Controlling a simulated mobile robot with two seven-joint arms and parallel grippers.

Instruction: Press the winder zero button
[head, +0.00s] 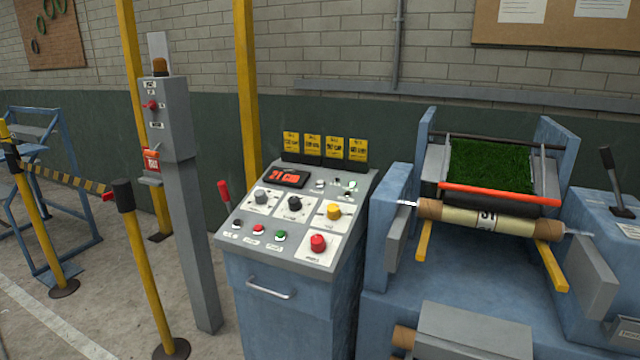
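A grey sloped control panel (295,215) stands on a blue cabinet (290,305) in the middle of the head view. A larger red knob-like button (318,243) is at the lower right. Above are a grey knob (261,197), a black knob (295,203) and a yellow knob (333,212). A red-lit display (287,177) is at the top. The labels are too small to tell which button is winder zero. Neither gripper is in view.
A blue machine with a roll (487,219) and green turf (490,167) stands at the right. A grey post with a control box (165,118) is left of the panel. Yellow barrier posts (147,270) with striped tape (65,178) stand farther left. Bare floor shows at lower left.

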